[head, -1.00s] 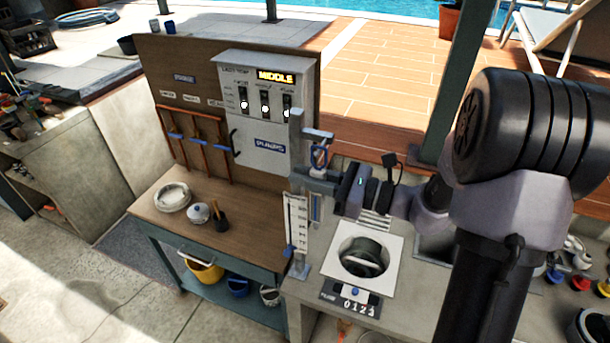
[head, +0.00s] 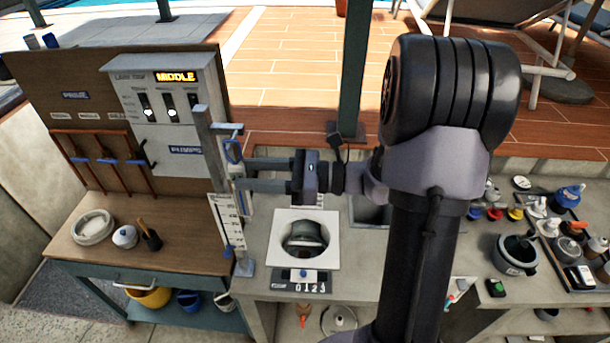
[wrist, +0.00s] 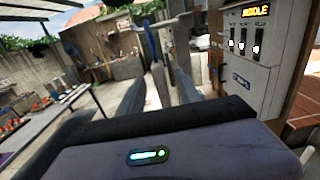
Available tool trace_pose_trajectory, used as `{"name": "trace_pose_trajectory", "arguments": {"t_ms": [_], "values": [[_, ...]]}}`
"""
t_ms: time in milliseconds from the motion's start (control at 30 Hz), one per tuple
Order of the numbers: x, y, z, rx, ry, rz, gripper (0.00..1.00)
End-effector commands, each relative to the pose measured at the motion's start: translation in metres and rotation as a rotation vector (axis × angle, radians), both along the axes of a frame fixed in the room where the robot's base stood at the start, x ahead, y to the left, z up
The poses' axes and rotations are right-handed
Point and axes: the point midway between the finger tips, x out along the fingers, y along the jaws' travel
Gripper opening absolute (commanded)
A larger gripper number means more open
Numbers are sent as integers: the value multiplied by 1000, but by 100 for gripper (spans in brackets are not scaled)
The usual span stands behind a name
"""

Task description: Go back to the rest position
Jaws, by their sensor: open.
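My gripper (head: 241,174) points left in the head view, its two fingers apart and nothing seen held between them. The fingertips are close to a grey upright post (head: 210,155) with a blue handle (head: 233,150) and a white numbered scale (head: 227,222). Whether they touch the post or handle is unclear. In the wrist view the open fingers (wrist: 160,80) reach forward, with the post and blue handle (wrist: 150,42) showing beyond and between them.
A grey control box (head: 165,100) reading MIDDLE stands left of the post. Below my gripper, a white square plate (head: 325,225) surrounds a round dark opening. Bowls and a cup sit on the wooden table (head: 180,222). A cluttered counter (head: 463,245) lies at right.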

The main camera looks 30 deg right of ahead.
Motion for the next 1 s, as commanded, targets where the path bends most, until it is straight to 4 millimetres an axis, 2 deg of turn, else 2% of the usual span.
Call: {"name": "trace_pose_trajectory", "arguments": {"t_ms": [100,300,467,633,667,767,800,867,900,1000], "values": [[-21,-32,-1,0,0,-7,41],[-54,-75,-1,-1,1,-4,41],[-66,-91,0,0,0,-1,41],[-68,-90,-2,-9,-1,8,41],[-69,-84,-4,-26,0,26,41],[-81,-33,-31,-204,-6,187,41],[-95,-2,-52,-338,-19,295,41],[-125,43,-94,-599,-69,490,41],[-148,63,-125,-793,-125,614,41],[-184,79,-183,-1245,-330,822,41]]}}
